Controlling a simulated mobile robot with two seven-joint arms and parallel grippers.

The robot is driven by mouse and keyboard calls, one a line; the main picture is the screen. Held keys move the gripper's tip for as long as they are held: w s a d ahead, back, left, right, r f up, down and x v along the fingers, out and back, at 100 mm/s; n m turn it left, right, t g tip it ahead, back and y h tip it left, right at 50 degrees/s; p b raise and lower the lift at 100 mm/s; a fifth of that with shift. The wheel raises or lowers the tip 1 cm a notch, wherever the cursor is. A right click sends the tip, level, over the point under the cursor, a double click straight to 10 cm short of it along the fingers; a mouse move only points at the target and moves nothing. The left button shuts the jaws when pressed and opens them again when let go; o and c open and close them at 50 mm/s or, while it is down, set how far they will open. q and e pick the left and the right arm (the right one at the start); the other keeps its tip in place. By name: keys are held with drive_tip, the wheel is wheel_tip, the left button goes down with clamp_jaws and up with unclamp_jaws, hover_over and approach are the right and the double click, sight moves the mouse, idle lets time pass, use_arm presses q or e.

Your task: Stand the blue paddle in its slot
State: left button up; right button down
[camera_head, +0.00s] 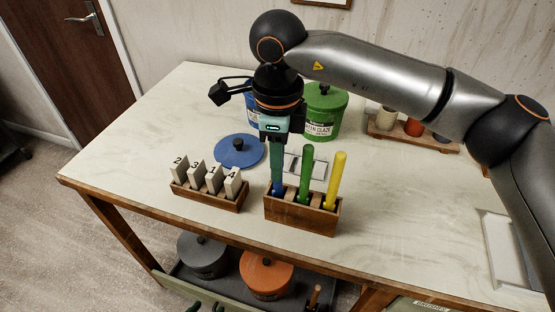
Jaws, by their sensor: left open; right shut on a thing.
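My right gripper (275,138) points down above the wooden paddle rack (300,216) and is shut on the upper end of the blue paddle (277,172). The paddle is close to upright, and its lower end is at the left compartment of the rack. The rack's front wall hides its bottom, so I cannot tell how deep it sits. The green paddle (305,175) stands in the middle of the rack and the yellow paddle (336,180) at the right. My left gripper is out of view.
A small wooden holder with numbered tags (207,193) stands left of the rack. A blue lid (238,151) lies behind it. A green glaze bucket (324,112) and a partly hidden blue bucket (251,100) stand behind my gripper. The table's left side is clear.

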drive_tip(key=shift+f, duration=0.1)
idle(0.3)
drive_tip(key=c, duration=0.7)
unclamp_jaws()
drive_tip(key=shift+r+p, duration=2.2)
drive_tip(key=shift+r, duration=1.35)
